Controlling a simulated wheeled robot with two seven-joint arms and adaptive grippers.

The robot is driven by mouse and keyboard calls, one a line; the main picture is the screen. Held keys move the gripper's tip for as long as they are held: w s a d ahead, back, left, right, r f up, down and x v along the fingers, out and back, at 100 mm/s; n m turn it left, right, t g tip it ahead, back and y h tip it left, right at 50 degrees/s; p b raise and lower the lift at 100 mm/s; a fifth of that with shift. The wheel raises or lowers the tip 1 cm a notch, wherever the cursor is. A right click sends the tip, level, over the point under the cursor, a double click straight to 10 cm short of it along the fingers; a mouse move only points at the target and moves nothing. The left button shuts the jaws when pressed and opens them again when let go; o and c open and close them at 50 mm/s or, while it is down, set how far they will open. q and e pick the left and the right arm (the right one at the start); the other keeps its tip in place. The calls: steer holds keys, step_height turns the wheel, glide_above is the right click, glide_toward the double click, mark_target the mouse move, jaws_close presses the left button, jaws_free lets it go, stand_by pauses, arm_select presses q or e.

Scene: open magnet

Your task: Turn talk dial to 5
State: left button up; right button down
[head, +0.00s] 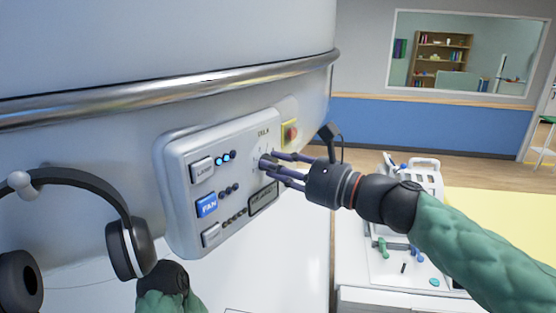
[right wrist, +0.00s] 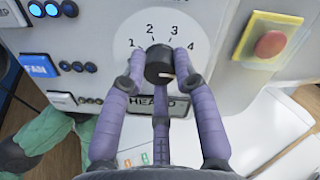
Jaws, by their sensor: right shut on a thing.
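The talk dial (right wrist: 159,66) is a black round knob on a white numbered disc (right wrist: 185,22) in the right wrist view. The numerals 1, 2, 3 and 4 show around its upper side; the lower side is hidden by my fingers. A pale mark on the knob points right and slightly down. My right gripper (right wrist: 160,72) is shut on the knob with its purple fingers around it. In the head view the right gripper (head: 268,165) reaches the control panel (head: 183,148) from the right. My left arm's dark cuff shows low in the head view; its fingers do not show.
The panel carries lamp and fan buttons (head: 207,205), small lights and a display (right wrist: 140,101) partly covered by a finger. A red button on a yellow plate (right wrist: 271,44) sits right of the dial. Headphones (head: 128,245) hang at the left.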

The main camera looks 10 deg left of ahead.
steer(key=shift+m+p, duration=0.35)
steer(key=shift+m, duration=0.55)
steer(key=shift+f, duration=0.1)
steer(key=c, duration=1)
jaws_free()
steer(key=shift+w, duration=0.15)
steer(key=shift+o, duration=0.2)
steer(key=v, duration=1.2)
steer(key=shift+f, duration=0.1)
